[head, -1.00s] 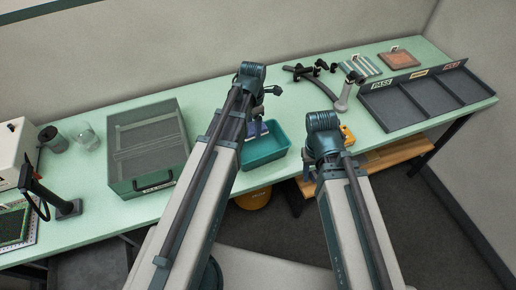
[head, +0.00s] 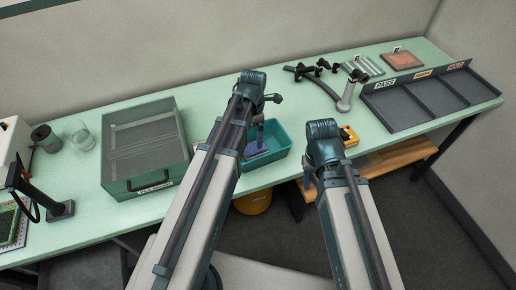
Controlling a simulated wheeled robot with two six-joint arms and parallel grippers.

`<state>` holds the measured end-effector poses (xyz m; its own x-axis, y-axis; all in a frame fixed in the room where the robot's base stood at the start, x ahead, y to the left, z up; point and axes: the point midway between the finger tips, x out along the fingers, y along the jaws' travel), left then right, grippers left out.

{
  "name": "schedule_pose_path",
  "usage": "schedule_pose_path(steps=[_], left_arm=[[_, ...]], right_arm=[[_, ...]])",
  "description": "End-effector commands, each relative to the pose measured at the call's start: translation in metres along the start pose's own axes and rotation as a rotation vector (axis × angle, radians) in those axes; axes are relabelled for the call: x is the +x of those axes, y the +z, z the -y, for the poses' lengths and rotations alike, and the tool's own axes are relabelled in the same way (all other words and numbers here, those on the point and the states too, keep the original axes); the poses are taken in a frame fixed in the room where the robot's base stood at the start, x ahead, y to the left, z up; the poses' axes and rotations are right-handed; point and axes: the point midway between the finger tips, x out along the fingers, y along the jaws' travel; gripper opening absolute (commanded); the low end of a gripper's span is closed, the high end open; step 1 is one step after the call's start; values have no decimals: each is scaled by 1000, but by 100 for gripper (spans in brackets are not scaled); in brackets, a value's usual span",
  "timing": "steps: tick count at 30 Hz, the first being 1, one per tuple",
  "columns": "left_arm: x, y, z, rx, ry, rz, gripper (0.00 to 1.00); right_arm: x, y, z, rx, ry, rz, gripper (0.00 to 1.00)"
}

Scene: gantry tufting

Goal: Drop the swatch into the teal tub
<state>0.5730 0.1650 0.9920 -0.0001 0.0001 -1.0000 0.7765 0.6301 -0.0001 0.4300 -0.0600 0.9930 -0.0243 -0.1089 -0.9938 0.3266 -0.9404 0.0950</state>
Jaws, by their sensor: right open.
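The teal tub (head: 281,134) stands at the table's front edge, in the middle of the head view. A small blue-purple swatch (head: 256,149) shows inside its outline, at the tub's left part. My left gripper (head: 259,136) points down over the tub and is shut on the swatch; its fingers are small and partly hidden by my arm. I cannot tell whether the swatch touches the tub floor. My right gripper (head: 308,182) is open and empty, just off the table's front edge, right of the tub, and partly hidden by its own wrist.
A lidded green case (head: 150,185) stands left of my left arm. A yellow object (head: 348,135) lies behind my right wrist. A lamp-like stand (head: 347,98) and a sorting tray (head: 371,101) stand to the right. A wooden shelf (head: 400,155) sits below the table edge.

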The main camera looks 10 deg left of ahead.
Motion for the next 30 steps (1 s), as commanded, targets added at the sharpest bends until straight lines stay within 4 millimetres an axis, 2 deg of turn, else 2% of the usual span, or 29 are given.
schedule_pose_path(steps=[8, 14, 30], left_arm=[[-4, 0, 0, 0, 0, 0, 100], [-20, 0, 0, 0, 0, 0, 100], [-97, 0, 0, 0, 0, 0, 100]], right_arm=[[-4, 0, 0, 0, 0, 0, 50], [-19, 1, -2, -1, 0, 0, 50], [-97, 6, -9, 8, -2, 0, 50]])
